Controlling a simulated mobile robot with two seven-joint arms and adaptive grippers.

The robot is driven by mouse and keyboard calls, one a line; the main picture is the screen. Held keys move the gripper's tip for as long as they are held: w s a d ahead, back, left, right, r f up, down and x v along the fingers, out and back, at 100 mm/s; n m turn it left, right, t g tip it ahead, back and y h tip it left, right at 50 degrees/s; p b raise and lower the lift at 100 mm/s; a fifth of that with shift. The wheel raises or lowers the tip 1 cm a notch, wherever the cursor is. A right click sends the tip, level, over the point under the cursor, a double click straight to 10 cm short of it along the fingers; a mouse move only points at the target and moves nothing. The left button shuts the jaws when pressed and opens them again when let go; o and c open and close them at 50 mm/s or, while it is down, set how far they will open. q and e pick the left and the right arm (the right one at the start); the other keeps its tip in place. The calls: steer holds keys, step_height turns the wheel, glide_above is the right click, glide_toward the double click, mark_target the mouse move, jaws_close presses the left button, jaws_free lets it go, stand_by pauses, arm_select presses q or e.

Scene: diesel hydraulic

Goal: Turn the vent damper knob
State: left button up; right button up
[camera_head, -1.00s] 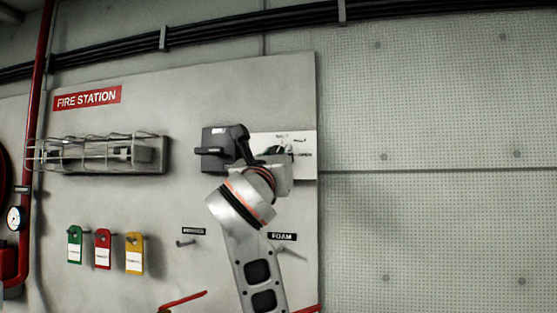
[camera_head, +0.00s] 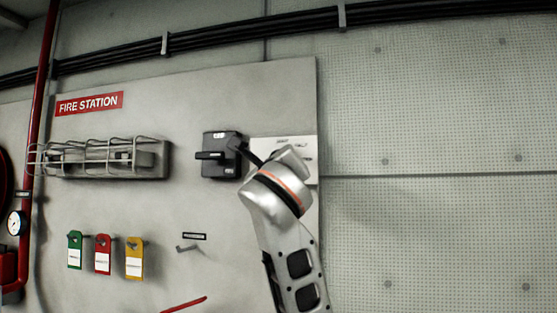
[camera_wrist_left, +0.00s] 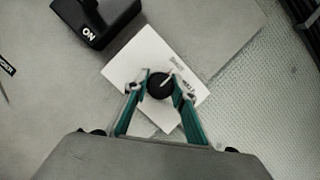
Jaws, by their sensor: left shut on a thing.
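The vent damper knob (camera_wrist_left: 160,86) is a round black knob with a white pointer line, on a white label plate (camera_wrist_left: 147,55) in the left wrist view. My left gripper (camera_wrist_left: 160,88) has its two green-backed fingers on either side of the knob and is shut on it. In the head view the white plate (camera_head: 284,142) shows at the right side of the grey panel. There my left arm's wrist (camera_head: 276,193) covers the knob and the fingertips. My right gripper is in neither view.
A black switch box (camera_head: 222,156), marked ON in the wrist view (camera_wrist_left: 92,20), sits just left of the plate. A caged lamp (camera_head: 100,158) and green, red (camera_head: 103,254) and yellow tags are farther left. The wall right of the panel is clear.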

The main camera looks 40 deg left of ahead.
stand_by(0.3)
arm_select(q)
steer(key=o, duration=1.1)
steer(key=v, duration=1.2)
steer(key=shift+f, duration=0.1)
